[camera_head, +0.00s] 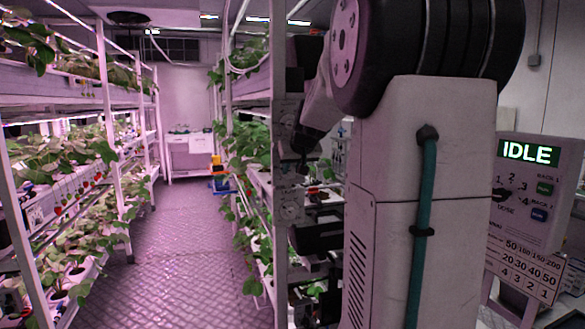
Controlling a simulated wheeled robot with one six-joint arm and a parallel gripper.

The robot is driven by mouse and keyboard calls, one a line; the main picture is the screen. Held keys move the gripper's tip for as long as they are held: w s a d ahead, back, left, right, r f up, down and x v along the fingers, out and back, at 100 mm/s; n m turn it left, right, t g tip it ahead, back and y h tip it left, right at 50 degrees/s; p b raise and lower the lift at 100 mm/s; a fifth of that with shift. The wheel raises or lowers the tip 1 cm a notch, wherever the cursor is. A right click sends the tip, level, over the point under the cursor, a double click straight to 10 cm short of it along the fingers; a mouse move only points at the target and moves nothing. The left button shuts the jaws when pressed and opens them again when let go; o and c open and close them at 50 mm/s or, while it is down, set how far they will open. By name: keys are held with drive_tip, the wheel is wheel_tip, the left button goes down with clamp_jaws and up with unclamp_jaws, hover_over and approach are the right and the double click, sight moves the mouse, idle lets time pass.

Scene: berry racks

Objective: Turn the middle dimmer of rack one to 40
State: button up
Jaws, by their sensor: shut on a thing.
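Rack one's post panel (289,190) stands just left of my arm and carries a column of small dials. My gripper (301,166) reaches down and left to the panel, between these two dials. It is dark and small here, and appears shut on the middle dimmer, which its fingers mostly hide. The middle dimmer's pointer and scale numbers are too small to read.
My arm covers the centre right. A dosing panel (527,195) with a lit "IDLE" display stands at the right. Planted racks (105,120) line the left side. The aisle floor (175,240) is clear, with a blue and yellow item (219,181) farther back.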

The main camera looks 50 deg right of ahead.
drive_tip(key=m+t+y, duration=0.2)
drive_tip(key=y, duration=0.1)
drive_tip(key=shift+s+d, duration=0.15)
drive_tip(key=shift+d, duration=0.25)
drive_tip(key=t+y, duration=0.1)
drive_tip(key=m+t+y, duration=0.2)
drive_tip(key=shift+s+d+f, duration=0.1)
drive_tip(key=shift+d+f, duration=0.05)
drive_tip(key=shift+f, duration=0.1)
drive_tip(key=shift+m, duration=0.3)
idle(0.4)
drive_tip(key=o, duration=1)
drive_tip(key=shift+f, duration=0.1)
